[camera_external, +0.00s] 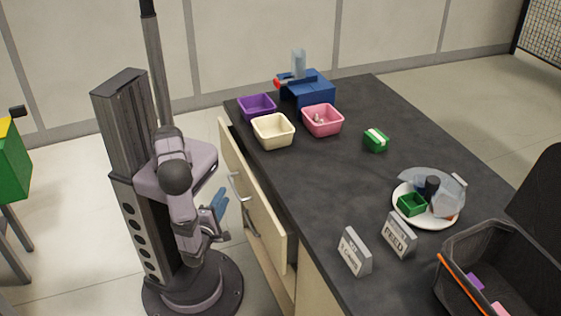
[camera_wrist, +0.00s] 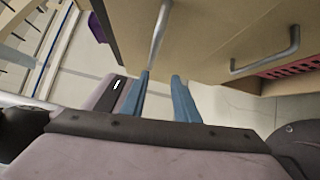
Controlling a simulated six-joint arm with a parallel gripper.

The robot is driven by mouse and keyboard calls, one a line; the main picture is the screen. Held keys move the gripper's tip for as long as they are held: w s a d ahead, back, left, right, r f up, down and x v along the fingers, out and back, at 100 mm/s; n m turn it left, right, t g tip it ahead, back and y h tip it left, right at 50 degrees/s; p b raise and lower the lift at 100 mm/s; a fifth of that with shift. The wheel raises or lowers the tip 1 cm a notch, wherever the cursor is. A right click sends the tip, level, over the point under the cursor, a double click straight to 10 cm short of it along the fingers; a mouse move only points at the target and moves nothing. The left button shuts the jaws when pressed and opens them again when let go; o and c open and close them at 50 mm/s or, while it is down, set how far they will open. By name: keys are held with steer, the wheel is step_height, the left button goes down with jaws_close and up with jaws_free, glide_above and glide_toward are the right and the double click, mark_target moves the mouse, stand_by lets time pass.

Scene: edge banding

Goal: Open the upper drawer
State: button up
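The upper drawer's beige front (camera_external: 262,219) stands out from the dark table's side, with a narrow dark gap behind it. Its metal handle (camera_external: 235,187) faces my arm. My gripper (camera_external: 219,200) is just left of the drawer front, with blue fingers near the handle. In the wrist view, the two blue fingers of my gripper (camera_wrist: 162,84) are apart with nothing clearly between them. A metal bar (camera_wrist: 160,35) runs down to the left fingertip; I cannot tell whether they touch. Another handle (camera_wrist: 268,58) is on the beige panel (camera_wrist: 215,30) to the right.
On the table (camera_external: 330,190) are purple (camera_external: 256,106), cream (camera_external: 273,131) and pink (camera_external: 322,120) bins, a blue device (camera_external: 308,92), a green block (camera_external: 376,140), a loaded plate (camera_external: 428,222), two signs (camera_external: 398,235) and a dark crate (camera_external: 490,270).

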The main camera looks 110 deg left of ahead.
steer(key=s+n+g+h+p, duration=0.6)
steer(key=s+n+h+p, duration=0.2)
steer(key=s+h+p, duration=0.3)
steer(key=n+t+h+p, duration=0.5)
steer(key=n+t+p, duration=0.5)
steer(key=n+p, duration=0.9)
glide_toward(234, 187)
steer(key=shift+w+a+f+m+p, duration=0.2)
steer(key=shift+f+m+p, duration=0.25)
steer(key=shift+f, duration=0.75)
steer(key=shift+w+a+f+m+p, duration=0.2)
steer(key=shift+f+m, duration=0.35)
steer(key=shift+f, duration=0.65)
steer(key=shift+w+a+f+m+p, duration=0.15)
steer(key=shift+f+m+p, duration=0.3)
steer(key=shift+f, duration=0.75)
